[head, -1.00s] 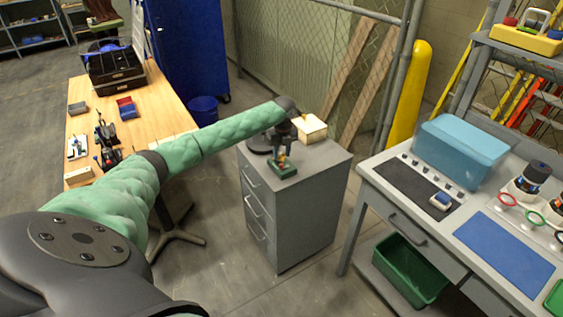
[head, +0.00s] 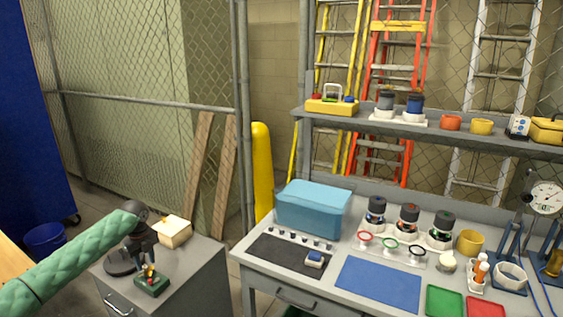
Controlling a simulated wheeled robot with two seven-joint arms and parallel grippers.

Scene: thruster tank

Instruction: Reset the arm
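My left arm comes in from the lower left in its green padded sleeve. Its dark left gripper (head: 143,256) hangs over the grey drawer cabinet, pointing down at a small green block with red and yellow parts (head: 152,281). The gripper is small and dark here, and I cannot tell whether its fingers touch the block or are open or shut. My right gripper is not in view.
A cream box (head: 175,232) stands on the grey cabinet (head: 195,278) beside the gripper. To the right is a workbench with a blue tank (head: 314,208), a blue mat (head: 378,285), a dark mat (head: 290,254) and several thrusters. A wire fence stands behind.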

